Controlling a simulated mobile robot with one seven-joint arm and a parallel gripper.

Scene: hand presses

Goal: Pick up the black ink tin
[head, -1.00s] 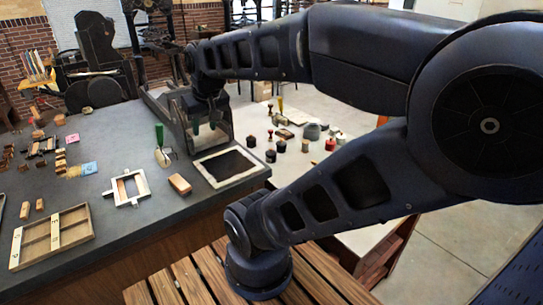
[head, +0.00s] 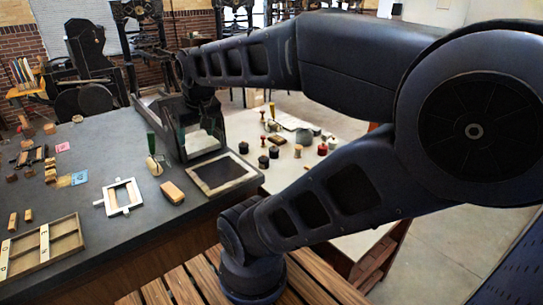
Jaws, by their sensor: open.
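Three small dark round tins stand together on the pale tabletop right of the dark bench: one in front (head: 263,162), one just behind it (head: 274,152) and one to the left (head: 244,147). They look alike at this size, and I cannot tell which is the black ink tin. My gripper (head: 196,130) points down at the end of my arm, left of the tins and apart from them. It is open and empty, against a dark metal frame that makes its fingers hard to see.
A red-topped tin (head: 322,149), a grey pot (head: 304,136) and stamps share the pale tabletop (head: 300,180). A framed dark slab (head: 223,174), a wooden block (head: 172,193) and a white frame (head: 124,197) lie on the dark bench. My forearm crosses the foreground.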

